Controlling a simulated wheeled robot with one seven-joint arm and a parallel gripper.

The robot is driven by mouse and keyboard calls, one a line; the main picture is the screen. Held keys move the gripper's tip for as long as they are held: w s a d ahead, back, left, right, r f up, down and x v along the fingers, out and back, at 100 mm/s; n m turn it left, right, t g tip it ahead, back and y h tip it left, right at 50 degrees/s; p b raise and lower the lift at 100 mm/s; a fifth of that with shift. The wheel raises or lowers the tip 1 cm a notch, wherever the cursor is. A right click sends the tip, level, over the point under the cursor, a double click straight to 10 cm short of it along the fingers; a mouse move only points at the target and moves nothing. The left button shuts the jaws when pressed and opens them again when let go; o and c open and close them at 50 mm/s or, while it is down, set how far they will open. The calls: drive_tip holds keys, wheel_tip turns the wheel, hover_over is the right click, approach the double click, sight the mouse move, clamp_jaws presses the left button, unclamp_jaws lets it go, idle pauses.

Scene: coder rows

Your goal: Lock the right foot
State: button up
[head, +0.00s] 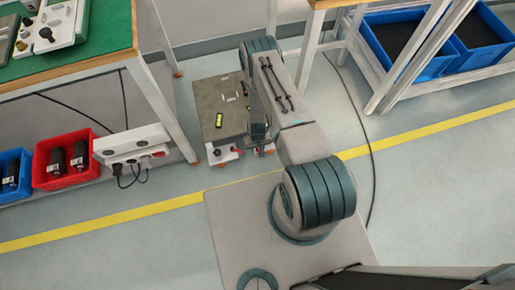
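A low grey-topped unit (208,100) stands on the floor between two workbenches. Small items lie on its top, among them a yellow-green level-like piece (219,120). Its near face is white and has small red parts (235,150) low down. An orange foot (217,164) shows at its near left corner. The near right corner, with an orange patch (269,152) low down, is partly covered by my arm's end. My gripper (262,147) is small in the picture at that corner, beside or in front of the right foot. Its fingers are too small to tell open from shut, or contact.
A green-topped bench (70,62) with a power strip stands at left, above red (62,160) and blue bins. Another bench with blue trays (410,40) is at right. A dark cable (372,160) crosses the floor. A yellow line (100,227) crosses clear floor.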

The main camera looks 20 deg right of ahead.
drive_tip(key=shift+f, duration=0.1)
clamp_jaws()
drive_tip(key=shift+a+m, duration=0.1)
drive_tip(key=shift+m, duration=0.2)
drive_tip(key=m+b, duration=0.1)
drive_tip(key=m, duration=0.1)
drive_tip(key=a+m+b, duration=0.1)
drive_tip(key=m, duration=0.1)
drive_tip(key=shift+w+a+f, duration=0.1)
drive_tip(key=shift+w+a, duration=0.1)
drive_tip(key=m+b, duration=0.1)
drive_tip(key=m, duration=0.1)
drive_tip(key=w+a+m+b, duration=0.1)
drive_tip(key=m, duration=0.2)
drive_tip(key=shift+a, duration=0.2)
drive_tip(key=shift+w+m, duration=0.1)
drive_tip(key=shift+m, duration=0.2)
unclamp_jaws()
